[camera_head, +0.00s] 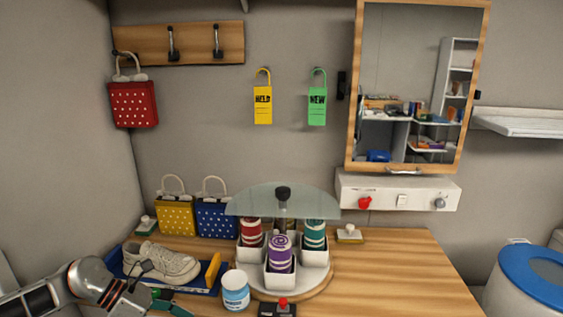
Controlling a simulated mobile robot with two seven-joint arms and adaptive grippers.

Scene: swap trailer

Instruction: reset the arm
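My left arm comes in at the lower left, and its gripper (140,288) is low over the front left of the wooden table (400,275). The gripper is beside a blue tray (204,291) that holds a grey-white shoe (162,262). Its fingers are small and partly cut off by the bottom edge, so I cannot tell whether they are open or shut. My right gripper is not in view.
A round stand (322,287) carries white cups with red, purple and teal rolls under a glass shield (283,200). A white-and-blue jar (235,292) and a red-knobbed box (278,309) stand in front. The table's right side is clear.

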